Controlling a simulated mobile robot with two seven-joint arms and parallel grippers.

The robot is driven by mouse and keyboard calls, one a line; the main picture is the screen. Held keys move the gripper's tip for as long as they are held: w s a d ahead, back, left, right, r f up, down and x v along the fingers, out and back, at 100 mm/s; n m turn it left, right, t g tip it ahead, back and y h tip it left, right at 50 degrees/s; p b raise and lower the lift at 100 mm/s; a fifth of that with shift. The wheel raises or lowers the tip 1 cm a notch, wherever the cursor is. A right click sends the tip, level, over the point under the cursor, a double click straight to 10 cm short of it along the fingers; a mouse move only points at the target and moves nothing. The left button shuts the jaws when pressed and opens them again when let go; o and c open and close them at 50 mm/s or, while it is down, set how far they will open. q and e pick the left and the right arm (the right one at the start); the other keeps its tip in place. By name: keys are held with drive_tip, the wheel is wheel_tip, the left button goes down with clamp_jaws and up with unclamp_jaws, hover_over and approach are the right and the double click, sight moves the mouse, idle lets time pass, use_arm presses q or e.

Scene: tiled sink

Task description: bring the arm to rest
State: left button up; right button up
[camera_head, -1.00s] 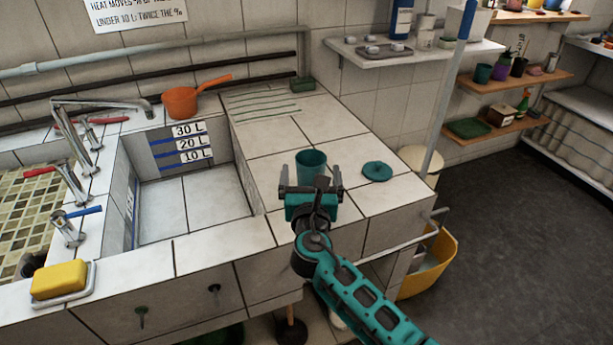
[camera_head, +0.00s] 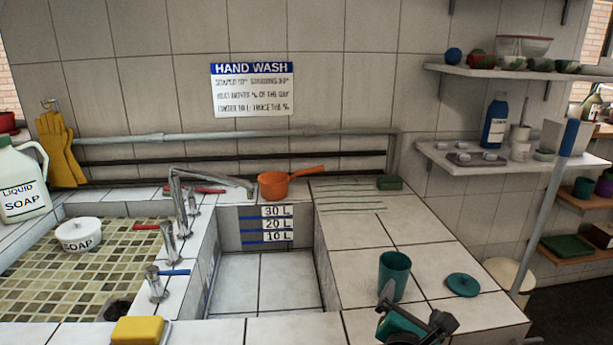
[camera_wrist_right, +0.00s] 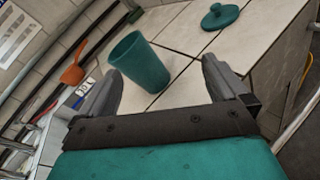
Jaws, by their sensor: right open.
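My right gripper (camera_head: 414,312) is at the bottom of the head view, in front of the teal cup. Its two grey fingers are spread apart and empty in the right wrist view (camera_wrist_right: 165,85). The teal cup (camera_head: 394,277) stands upright on the tiled counter, apart from the fingers; it also shows in the wrist view (camera_wrist_right: 140,62). A round teal lid (camera_head: 462,285) lies on the counter to the right of the cup, also in the wrist view (camera_wrist_right: 220,16). My left gripper is not in view.
The sink basin (camera_head: 262,282) lies left of the counter, with taps (camera_head: 180,215) beside it. An orange saucepan (camera_head: 290,183) sits on the back ledge. A yellow sponge (camera_head: 138,330) is at the front left. A blue-topped pole (camera_head: 548,200) stands at the right.

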drive_tip(key=s+d+f+m+g, duration=0.1)
drive_tip(key=s+m, duration=0.1)
drive_tip(key=m, duration=0.1)
drive_tip(key=s+d+f+m+g, duration=0.1)
drive_tip(key=s+f+m, duration=0.1)
drive_tip(key=s+m, duration=0.1)
drive_tip(key=s+f+m+g, duration=0.1)
drive_tip(key=s+m+g, duration=0.1)
drive_tip(key=s+m, duration=0.1)
drive_tip(key=shift+s+d+f+y, duration=0.2)
drive_tip(key=shift+d+y, duration=0.1)
drive_tip(key=shift+d, duration=0.1)
drive_tip(key=s+a+f+m+g+y, duration=0.1)
drive_tip(key=s+a+m+g+y, duration=0.2)
drive_tip(key=s+m, duration=0.55)
drive_tip(key=s+a+f+m+g+y, duration=0.15)
drive_tip(key=s+m+g+y, duration=0.35)
drive_tip(key=s, duration=0.7)
drive_tip(key=w+a+f+m+t, duration=0.1)
drive_tip(key=w+a+f+t, duration=0.2)
drive_tip(key=w+f+t, duration=0.4)
drive_tip(key=shift+a+f+t+y, duration=0.3)
drive_tip(key=shift+f+t, duration=0.2)
drive_tip(key=shift+f, duration=0.05)
